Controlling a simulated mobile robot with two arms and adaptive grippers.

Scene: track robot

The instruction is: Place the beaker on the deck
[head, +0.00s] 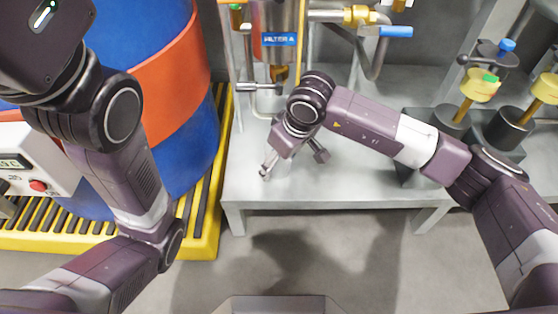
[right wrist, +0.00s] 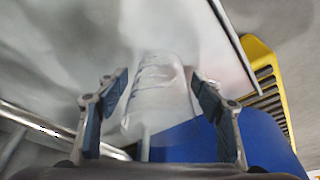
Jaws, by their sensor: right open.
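The clear beaker (right wrist: 155,88) lies between the open fingers of my right gripper (right wrist: 158,82) in the right wrist view, with a gap on each side. In the head view the right gripper (head: 293,164) is low over the front left part of the grey metal deck (head: 360,190), below the filter. Only a faint pale part of the beaker (head: 283,168) shows there between the fingers; the wrist hides the rest. It appears to stand on the deck. My left arm is at the left, and its gripper fingers are out of view.
A filter housing (head: 275,25) with a valve handle (head: 258,87) stands just behind the right gripper. A blue and orange drum (head: 185,70) on a yellow grated pallet (head: 205,215) is close on the left. Dark fittings with yellow valves (head: 480,85) occupy the right. The deck's front middle is clear.

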